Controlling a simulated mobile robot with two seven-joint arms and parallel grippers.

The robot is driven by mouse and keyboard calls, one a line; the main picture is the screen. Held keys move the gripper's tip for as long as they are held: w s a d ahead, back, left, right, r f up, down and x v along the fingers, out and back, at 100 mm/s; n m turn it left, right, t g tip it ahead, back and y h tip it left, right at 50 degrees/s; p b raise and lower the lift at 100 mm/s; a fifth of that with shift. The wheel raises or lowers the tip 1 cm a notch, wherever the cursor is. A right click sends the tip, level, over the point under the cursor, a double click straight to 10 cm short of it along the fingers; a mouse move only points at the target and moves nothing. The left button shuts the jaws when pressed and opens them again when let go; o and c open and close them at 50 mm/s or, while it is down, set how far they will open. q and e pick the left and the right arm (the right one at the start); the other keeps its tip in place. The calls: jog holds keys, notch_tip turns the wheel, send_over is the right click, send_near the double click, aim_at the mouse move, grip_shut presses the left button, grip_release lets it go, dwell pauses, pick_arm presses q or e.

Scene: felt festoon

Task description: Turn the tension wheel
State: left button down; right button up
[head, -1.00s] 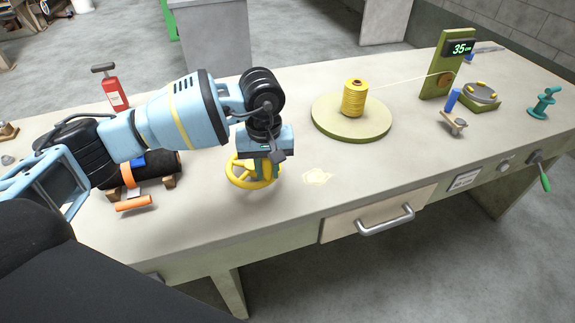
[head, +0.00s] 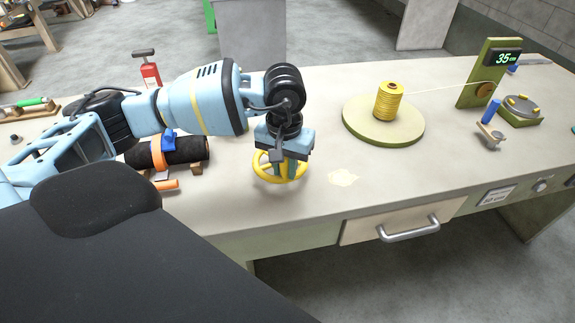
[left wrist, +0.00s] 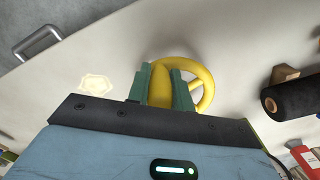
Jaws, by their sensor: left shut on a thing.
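The yellow tension wheel (head: 263,172) lies at the bench's front edge area, left of the drawer. My left gripper (head: 287,172) comes down over it from above, its green fingers shut on the wheel's rim. In the left wrist view, the two green fingers (left wrist: 160,88) stand on either side of the yellow rim, and the rest of the wheel (left wrist: 205,80) shows to the right. The gripper body hides part of the wheel. My right gripper is not in view.
A yellow cord spool (head: 389,102) stands on a round turntable (head: 367,133), its cord running to a post with a display (head: 503,57) reading 35. A black roll (head: 185,152) lies left of the wheel. A drawer handle (head: 410,230) juts from the bench front.

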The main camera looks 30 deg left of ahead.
pick_arm(q)
jog(key=c, duration=1.3)
grip_release()
jog(key=shift+c, duration=0.2)
jog(key=shift+o, duration=0.4)
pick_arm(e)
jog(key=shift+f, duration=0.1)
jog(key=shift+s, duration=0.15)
pick_arm(q)
jog(key=shift+r, duration=0.35)
notch_tip(320, 180, up, 6)
jog(key=shift+r, duration=0.5)
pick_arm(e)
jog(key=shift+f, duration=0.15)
